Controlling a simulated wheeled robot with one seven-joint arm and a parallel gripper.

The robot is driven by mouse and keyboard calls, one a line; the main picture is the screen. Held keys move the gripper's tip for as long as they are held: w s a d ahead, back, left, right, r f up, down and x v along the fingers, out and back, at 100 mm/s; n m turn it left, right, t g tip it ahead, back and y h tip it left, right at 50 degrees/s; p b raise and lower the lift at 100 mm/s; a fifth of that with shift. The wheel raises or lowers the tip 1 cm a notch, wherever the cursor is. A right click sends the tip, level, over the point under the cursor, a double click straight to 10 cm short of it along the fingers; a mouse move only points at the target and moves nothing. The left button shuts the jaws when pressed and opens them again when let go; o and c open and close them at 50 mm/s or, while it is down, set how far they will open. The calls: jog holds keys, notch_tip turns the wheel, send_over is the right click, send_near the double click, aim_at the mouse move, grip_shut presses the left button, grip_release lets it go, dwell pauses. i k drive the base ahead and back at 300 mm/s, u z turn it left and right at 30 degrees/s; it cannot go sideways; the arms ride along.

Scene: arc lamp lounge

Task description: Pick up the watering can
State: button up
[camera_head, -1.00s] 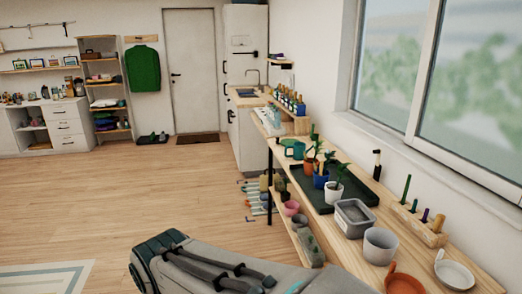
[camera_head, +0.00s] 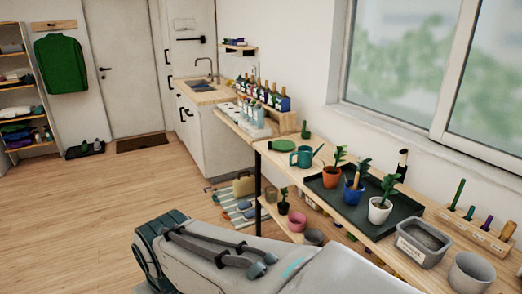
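A teal watering can (camera_head: 303,157) stands on the wooden bench, at the far left end of the dark tray, with its spout pointing right. The wooden bench (camera_head: 398,238) runs along the wall under the window. My gripper is not in view; only part of my own body shows at the bottom, short of the bench.
A dark tray (camera_head: 405,208) holds potted plants, among them an orange pot (camera_head: 332,177) and a white pot (camera_head: 380,209). A grey tub (camera_head: 421,242) and a grey pot (camera_head: 470,273) stand nearer. A bottle rack (camera_head: 278,118) stands beyond. The floor at left (camera_head: 80,220) is clear.

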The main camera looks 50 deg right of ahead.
aim_at(305, 154)
jog(key=z, duration=0.4)
jog(key=i, duration=1.5)
jog(key=z, duration=1.6)
jog(key=i, duration=0.7)
jog(key=z, duration=1.1)
jog(key=i, duration=0.35)
jog(key=z, duration=0.35)
